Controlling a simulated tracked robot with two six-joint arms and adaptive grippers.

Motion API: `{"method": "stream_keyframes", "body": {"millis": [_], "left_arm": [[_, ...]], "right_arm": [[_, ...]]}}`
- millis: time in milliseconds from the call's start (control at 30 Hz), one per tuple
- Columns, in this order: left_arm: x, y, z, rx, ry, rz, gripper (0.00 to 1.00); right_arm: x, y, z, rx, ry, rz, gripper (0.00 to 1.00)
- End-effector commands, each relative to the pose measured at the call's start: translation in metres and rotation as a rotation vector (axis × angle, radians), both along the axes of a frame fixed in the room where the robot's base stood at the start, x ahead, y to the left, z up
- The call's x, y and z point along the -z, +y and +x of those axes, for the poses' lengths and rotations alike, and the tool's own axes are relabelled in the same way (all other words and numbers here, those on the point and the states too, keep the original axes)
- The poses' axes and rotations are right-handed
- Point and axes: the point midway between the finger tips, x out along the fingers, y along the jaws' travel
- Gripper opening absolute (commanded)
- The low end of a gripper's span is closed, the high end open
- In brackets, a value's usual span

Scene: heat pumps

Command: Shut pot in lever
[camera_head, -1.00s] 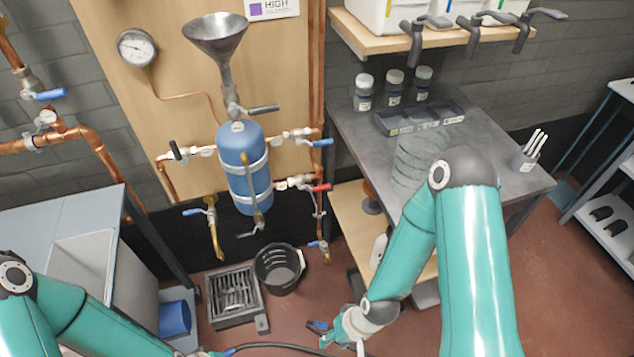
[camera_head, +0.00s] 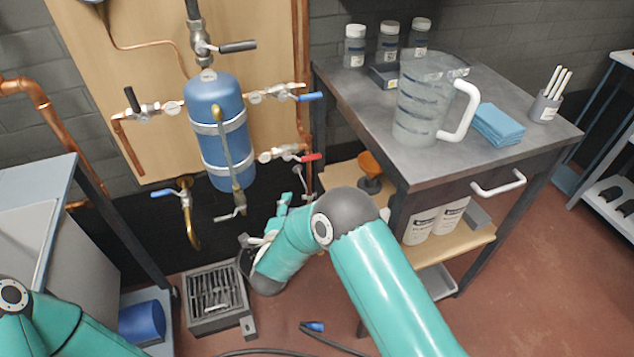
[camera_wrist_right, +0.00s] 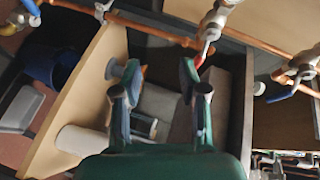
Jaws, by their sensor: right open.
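The blue pot (camera_head: 215,135) hangs on the wooden board in the head view, with several levered valves around it. On its right side are a blue lever (camera_head: 310,97) above and a red lever (camera_head: 311,158) below. I cannot tell which lever is named pot in. My right gripper (camera_head: 284,203) is just below the red lever, partly hidden by my own arm. In the right wrist view the gripper (camera_wrist_right: 158,78) is open with nothing between its fingers. The red lever (camera_wrist_right: 204,54) is close beside the right fingertip, outside the gap. My left gripper is out of view.
A workbench (camera_head: 450,165) with a clear jug (camera_head: 425,100) stands to the right, with a lower wooden shelf (camera_head: 460,250). A floor drain (camera_head: 216,297) lies below the pot. Copper pipes (camera_head: 302,60) run beside the board. A hose (camera_head: 335,345) lies on the floor.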

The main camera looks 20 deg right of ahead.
Motion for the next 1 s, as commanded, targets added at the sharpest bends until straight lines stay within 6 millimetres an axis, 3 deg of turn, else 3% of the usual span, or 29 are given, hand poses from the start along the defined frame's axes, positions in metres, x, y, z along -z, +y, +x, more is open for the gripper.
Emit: {"method": "stream_keyframes", "body": {"millis": [33,200,367,533,1000], "left_arm": [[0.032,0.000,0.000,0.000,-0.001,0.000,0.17],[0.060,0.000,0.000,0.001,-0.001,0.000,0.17],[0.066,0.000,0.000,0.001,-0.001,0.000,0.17],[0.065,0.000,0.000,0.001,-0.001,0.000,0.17],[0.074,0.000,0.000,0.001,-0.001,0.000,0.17]], "right_arm": [[0.008,0.008,0.004,0.074,-0.122,0.042,0.42],[-0.017,0.016,-0.003,0.260,-0.412,0.149,0.42],[-0.028,0.017,-0.009,0.325,-0.519,0.186,0.42],[-0.033,0.006,0.001,0.334,-0.526,0.190,0.42],[-0.045,-0.061,0.070,0.333,-0.526,0.187,0.42]]}}
